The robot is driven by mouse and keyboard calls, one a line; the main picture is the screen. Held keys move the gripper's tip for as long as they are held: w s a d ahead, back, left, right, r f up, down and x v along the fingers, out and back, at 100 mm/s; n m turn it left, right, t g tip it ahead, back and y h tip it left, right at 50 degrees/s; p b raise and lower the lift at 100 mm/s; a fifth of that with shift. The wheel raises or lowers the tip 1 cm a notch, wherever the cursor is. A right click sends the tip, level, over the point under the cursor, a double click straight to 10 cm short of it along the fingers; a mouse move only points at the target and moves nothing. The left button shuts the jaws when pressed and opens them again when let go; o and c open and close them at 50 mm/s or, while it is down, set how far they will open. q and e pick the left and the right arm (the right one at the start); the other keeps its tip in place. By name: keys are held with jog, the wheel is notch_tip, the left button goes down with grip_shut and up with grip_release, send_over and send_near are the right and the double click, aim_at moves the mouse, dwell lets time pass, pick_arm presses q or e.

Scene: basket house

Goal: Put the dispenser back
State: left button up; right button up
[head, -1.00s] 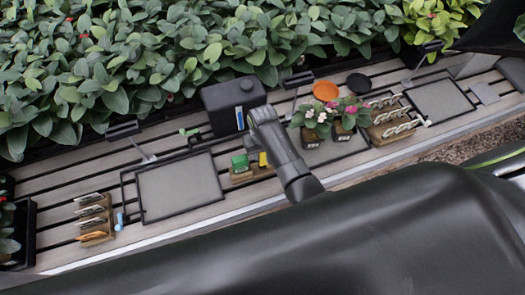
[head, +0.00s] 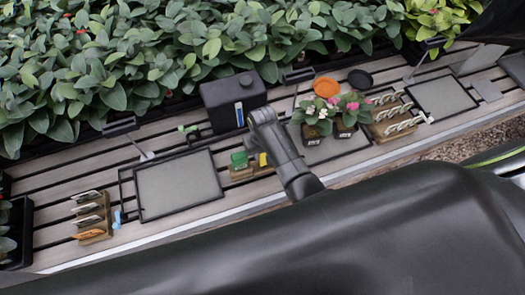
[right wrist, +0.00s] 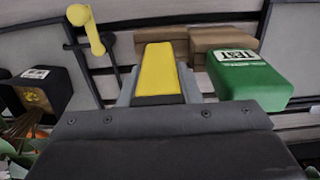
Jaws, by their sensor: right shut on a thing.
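A yellow dispenser (right wrist: 158,70) is held between the grey fingers of my right gripper (right wrist: 158,88) in the right wrist view. In the head view a small part of the yellow dispenser (head: 263,160) shows beside my right arm, which hides most of the gripper. A green dispenser (head: 239,160) with a white label sits just left of it on a brown wooden holder (head: 240,174). The green dispenser (right wrist: 245,72) and the holder (right wrist: 224,36) also show in the wrist view. Whether the yellow one rests in the holder I cannot tell. My left gripper is out of view.
A black canister (head: 234,97) stands behind the holder. Potted flowers (head: 313,119) stand close on the right. A grey framed mat (head: 178,185) lies to the left. A yellow knobbed tool (right wrist: 86,30) shows in the wrist view. Racks stand farther left (head: 92,215) and right (head: 393,114).

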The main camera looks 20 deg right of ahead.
jog(key=shift+f, duration=0.1)
dwell(0.3)
jog(key=shift+f+b, duration=0.75)
jog(key=shift+f, duration=0.3)
jog(key=shift+s, duration=0.2)
jog(key=o, duration=0.9)
jog(key=shift+s+f, duration=0.1)
jog(key=shift+o, duration=0.2)
jog(key=shift+d, duration=0.1)
